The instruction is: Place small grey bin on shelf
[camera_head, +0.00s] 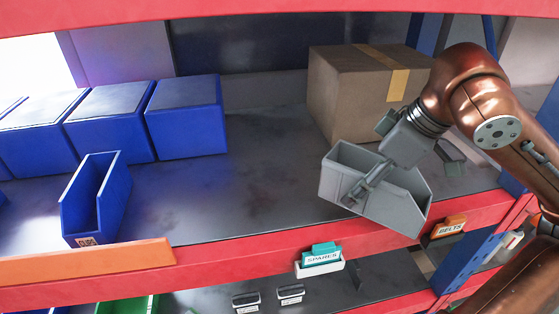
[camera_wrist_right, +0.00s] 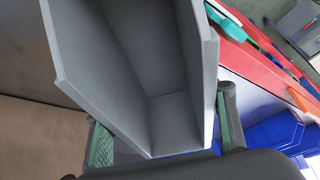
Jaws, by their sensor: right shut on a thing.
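The small grey bin (camera_head: 395,208) is in the head view, at the front right of the grey shelf (camera_head: 270,190). It looks tilted and overlaps the red front edge; I cannot tell whether it touches the shelf. My right gripper (camera_head: 400,180) is shut on the bin, with one finger across its near side. In the right wrist view the open, empty inside of the bin (camera_wrist_right: 165,60) fills the middle, with green-padded fingers at either side. My left gripper is not in view.
A cardboard box (camera_head: 345,90) stands behind the bin. Several blue bins (camera_head: 187,125) line the left, with a narrow blue bin (camera_head: 85,205) in front. A teal "SPARES" label (camera_head: 322,255) and an orange "BELTS" label (camera_head: 448,226) sit on the red edge (camera_head: 220,252). The middle shelf is clear.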

